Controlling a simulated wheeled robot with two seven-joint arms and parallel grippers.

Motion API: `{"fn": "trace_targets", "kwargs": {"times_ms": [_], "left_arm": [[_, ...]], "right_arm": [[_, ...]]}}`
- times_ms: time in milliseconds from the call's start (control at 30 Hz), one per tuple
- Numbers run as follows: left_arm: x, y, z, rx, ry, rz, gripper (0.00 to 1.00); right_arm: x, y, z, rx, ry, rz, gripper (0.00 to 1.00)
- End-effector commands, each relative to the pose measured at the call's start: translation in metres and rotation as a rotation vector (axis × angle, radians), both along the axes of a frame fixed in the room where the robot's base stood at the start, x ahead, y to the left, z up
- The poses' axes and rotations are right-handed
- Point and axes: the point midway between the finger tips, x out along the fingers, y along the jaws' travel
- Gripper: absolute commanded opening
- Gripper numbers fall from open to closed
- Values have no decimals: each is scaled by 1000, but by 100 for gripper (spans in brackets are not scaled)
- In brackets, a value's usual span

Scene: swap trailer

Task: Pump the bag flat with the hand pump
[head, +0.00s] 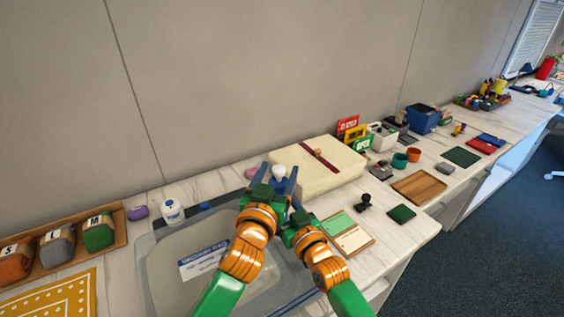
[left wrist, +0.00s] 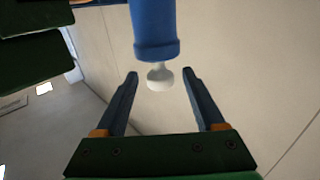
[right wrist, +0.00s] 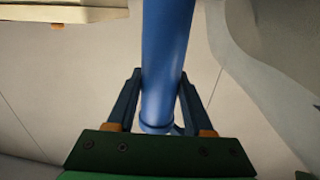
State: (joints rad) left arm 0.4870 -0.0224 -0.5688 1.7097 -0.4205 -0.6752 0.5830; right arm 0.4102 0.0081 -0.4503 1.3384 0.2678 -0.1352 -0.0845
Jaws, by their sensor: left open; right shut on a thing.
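The hand pump is a blue tube with a white knob on top. My right gripper (right wrist: 157,105) is shut on the blue tube of the pump (right wrist: 168,45). My left gripper (left wrist: 158,88) is open, and its fingers stand on either side of the white knob (left wrist: 160,77) without visibly touching it. In the head view the knob (head: 279,171) shows between the left fingers. The vacuum bag (head: 160,270) is a large clear grey bag with a white and blue label (head: 203,261), lying on the counter below my arms. My arms hide its right part.
A cream box with a dark red strap (head: 318,168) stands just behind the grippers. A white bottle (head: 172,212) stands at the bag's back edge. A wooden tray of labelled rolls (head: 62,250) is at left. A stamp (head: 364,202) and green pad (head: 402,213) are at right.

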Motion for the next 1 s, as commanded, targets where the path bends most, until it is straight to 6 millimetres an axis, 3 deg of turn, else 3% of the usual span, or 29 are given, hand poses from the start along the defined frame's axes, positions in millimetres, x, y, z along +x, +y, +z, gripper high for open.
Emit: {"fn": "trace_targets", "kwargs": {"times_ms": [200, 567, 833, 1000], "left_arm": [[33, -8, 1, 2, -1, 1, 71], [41, -10, 0, 1, 1, 0, 71], [40, -10, 0, 2, 0, 1, 1], [40, -10, 0, 2, 1, 1, 0]], "right_arm": [[0, 0, 0, -1, 0, 0, 0], [0, 0, -1, -1, 2, 0, 0], [0, 0, -1, -1, 2, 0, 0], [0, 0, -1, -1, 3, 0, 0]]}}
